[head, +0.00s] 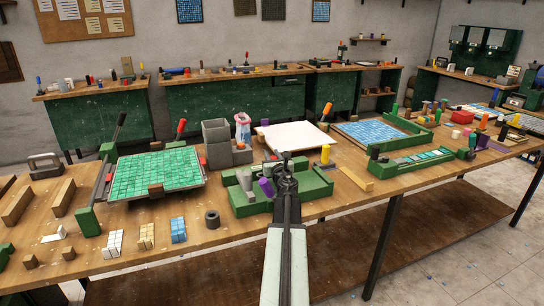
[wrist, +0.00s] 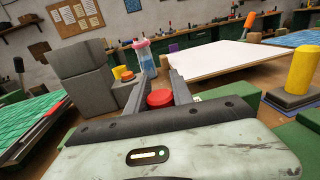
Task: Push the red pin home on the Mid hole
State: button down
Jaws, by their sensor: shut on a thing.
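My gripper (head: 287,172) is over the green fixture (head: 245,208) near the table's front edge in the head view. In the wrist view my gripper (wrist: 159,84) has its two dark fingers on either side of a round red top, which I take to be the red pin (wrist: 160,98). The fingers are shut on it. Only its top shows; its shank is hidden. The Mid hole is hidden behind my gripper and arm, so I cannot tell how deep the pin sits.
A grey cone (head: 245,179) and a purple piece (head: 266,187) stand left of my gripper. A yellow cylinder (head: 325,154) stands to the right. Behind are grey blocks (head: 217,136), a bottle (head: 243,128) and a white board (head: 293,136). A green mosaic sheet (head: 155,173) lies left.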

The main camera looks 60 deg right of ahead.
jog(key=shift+f+b, duration=0.9)
jog(key=shift+f, duration=0.15)
jog(key=c, duration=1)
grip_release()
jog(key=shift+c, duration=0.2)
jog(key=shift+s+a, duration=0.1)
jog(key=v, duration=0.7)
jog(key=shift+s+a+r, duration=0.1)
jog(key=shift+s+a, duration=0.1)
jog(key=shift+a, duration=0.05)
